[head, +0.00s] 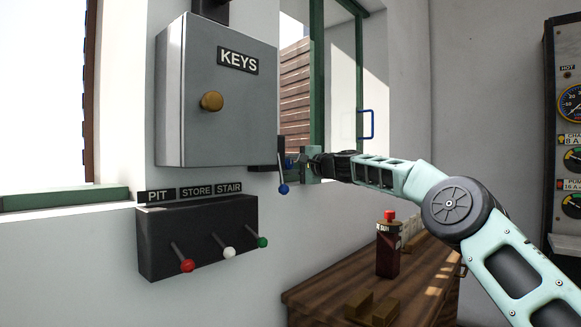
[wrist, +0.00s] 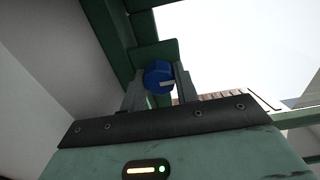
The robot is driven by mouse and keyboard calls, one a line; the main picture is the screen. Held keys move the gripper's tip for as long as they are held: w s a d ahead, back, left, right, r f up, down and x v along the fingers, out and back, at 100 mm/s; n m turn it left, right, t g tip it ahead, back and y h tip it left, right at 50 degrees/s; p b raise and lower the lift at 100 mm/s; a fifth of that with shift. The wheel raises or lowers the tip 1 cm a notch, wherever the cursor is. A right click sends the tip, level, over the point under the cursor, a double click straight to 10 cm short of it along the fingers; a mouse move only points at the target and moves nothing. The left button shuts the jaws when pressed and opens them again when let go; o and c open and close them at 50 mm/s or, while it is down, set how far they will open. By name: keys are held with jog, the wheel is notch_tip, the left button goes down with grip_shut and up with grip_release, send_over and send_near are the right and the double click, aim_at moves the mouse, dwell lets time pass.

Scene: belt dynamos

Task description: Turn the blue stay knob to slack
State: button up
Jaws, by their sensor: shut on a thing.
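The blue stay knob (wrist: 158,73) sits against a green frame part in the wrist view. It is round, with a pale mark on its lower right side. The two grey fingers of my gripper (head: 299,163) are closed on it, one on each side. In the head view my gripper is at the green window frame, right of the grey key cabinet, and mostly hides the knob. No slack label shows in either view.
A lever with a blue ball (head: 284,189) hangs just left of my gripper. The KEYS cabinet (head: 213,110) and a box with red, white and green levers (head: 195,240) are on the left wall.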

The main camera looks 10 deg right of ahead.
jog(key=shift+f, duration=0.1)
jog(key=o, duration=1)
jog(key=shift+s, duration=0.1)
jog(key=b+v, duration=1)
jog(key=v, duration=0.7)
jog(key=shift+s+d, duration=0.1)
